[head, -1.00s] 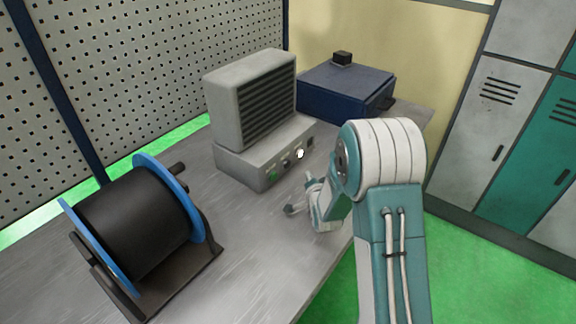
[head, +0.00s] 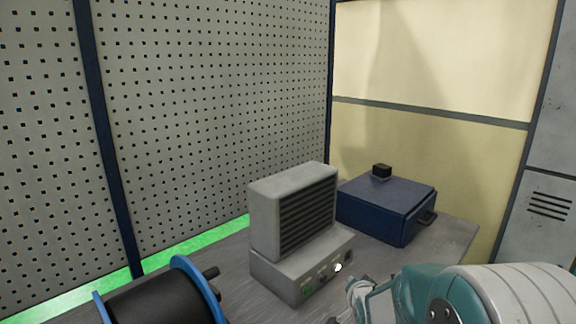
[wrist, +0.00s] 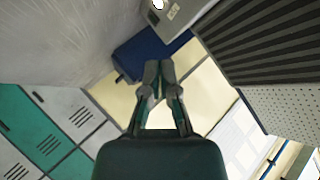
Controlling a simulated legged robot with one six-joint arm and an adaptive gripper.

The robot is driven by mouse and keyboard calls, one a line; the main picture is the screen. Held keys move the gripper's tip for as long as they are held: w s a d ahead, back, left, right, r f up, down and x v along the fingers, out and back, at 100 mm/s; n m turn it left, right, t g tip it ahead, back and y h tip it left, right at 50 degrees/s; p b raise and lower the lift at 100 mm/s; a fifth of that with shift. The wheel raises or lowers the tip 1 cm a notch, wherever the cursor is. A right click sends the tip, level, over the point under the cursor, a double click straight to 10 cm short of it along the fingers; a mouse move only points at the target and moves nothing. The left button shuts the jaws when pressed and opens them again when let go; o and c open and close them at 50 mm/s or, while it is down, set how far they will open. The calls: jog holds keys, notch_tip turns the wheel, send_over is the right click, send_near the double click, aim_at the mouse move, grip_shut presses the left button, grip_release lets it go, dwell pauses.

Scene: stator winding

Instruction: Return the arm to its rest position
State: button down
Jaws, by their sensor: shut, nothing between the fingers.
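My gripper (wrist: 159,75) is shut and empty in the wrist view, its two fingertips together. In the head view my white and teal arm fills the lower right corner, and its gripper end is low by the bottom edge, mostly cut off or hidden. The arm's end is near the front of the grey control unit (head: 301,270), and I see no contact between them.
The grey workbench (head: 236,262) bears the control unit with its louvred housing (head: 280,205), a blue box (head: 385,208) behind it and a black spool with blue flanges (head: 165,300). A perforated panel (head: 200,110) stands behind. Lockers (head: 550,200) stand right.

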jog(key=s+r+n+g, duration=0.3)
jog(key=s+r+n, duration=0.1)
jog(key=s, duration=1.2)
jog(key=s+a+r+n+g, duration=0.1)
jog(key=s+r+n+g, duration=0.3)
jog(key=s, duration=1.3)
notch_tip(320, 180, up, 2)
jog(key=shift+r+n, duration=0.25)
jog(key=shift+n, duration=0.05)
